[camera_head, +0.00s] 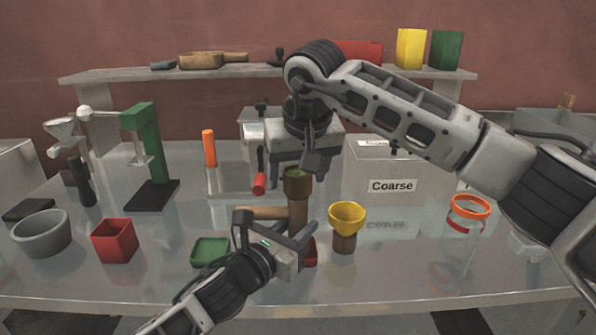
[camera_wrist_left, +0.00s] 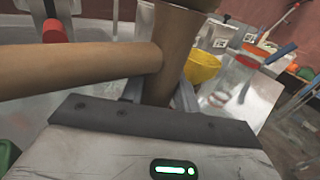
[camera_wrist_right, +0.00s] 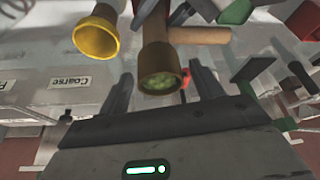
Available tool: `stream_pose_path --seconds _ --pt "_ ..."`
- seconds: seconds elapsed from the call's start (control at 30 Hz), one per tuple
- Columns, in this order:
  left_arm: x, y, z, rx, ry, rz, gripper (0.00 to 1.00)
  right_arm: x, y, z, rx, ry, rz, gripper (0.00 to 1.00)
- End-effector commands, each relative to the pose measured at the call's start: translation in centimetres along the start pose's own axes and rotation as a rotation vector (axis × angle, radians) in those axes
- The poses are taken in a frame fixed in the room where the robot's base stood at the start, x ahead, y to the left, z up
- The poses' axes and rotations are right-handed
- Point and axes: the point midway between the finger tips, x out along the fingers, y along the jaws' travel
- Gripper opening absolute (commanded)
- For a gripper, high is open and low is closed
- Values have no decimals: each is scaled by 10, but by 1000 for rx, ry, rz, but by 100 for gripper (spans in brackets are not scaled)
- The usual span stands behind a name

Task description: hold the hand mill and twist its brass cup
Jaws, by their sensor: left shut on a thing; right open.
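The hand mill (camera_head: 298,214) stands upright, a brown cylinder with a side handle (camera_head: 258,213). Its brass cup (camera_head: 297,183) is on top; green stuff shows inside the cup in the right wrist view (camera_wrist_right: 163,80). My left gripper (camera_head: 296,237) is shut on the mill body below the handle; in the left wrist view the body (camera_wrist_left: 178,45) rises between the fingers. My right gripper (camera_head: 314,166) is open above the cup, pointing down. In the right wrist view its fingers (camera_wrist_right: 160,88) are spread on either side of the cup, apart from it.
A yellow funnel on a brown base (camera_head: 346,216) stands close right of the mill. A green tray (camera_head: 210,251) and red box (camera_head: 115,240) lie left. Behind are a red-handled machine (camera_head: 255,130), a green stand (camera_head: 150,150) and a box labelled Coarse (camera_head: 440,180).

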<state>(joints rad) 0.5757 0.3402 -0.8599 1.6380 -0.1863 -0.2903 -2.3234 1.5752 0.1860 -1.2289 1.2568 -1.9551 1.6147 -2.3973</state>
Motion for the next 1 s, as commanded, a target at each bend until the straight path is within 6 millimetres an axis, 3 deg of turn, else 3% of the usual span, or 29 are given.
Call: stream_pose_path --seconds 0.07,0.1,0.23,0.27,0.67,1.0 --pt "0 0 -1 0 2 1 0 0 0 0 0 0 0 66" --pt "0 0 -1 0 2 1 0 0 0 0 0 0 0 60" --pt "0 0 -1 0 2 1 0 0 0 0 0 0 0 24" --pt "0 0 -1 0 2 1 0 0 0 0 0 0 0 21" --pt "0 0 -1 0 2 1 0 0 0 0 53 -1 24 21" --pt "0 0 -1 0 2 1 0 -1 -1 0 283 -1 119 21"
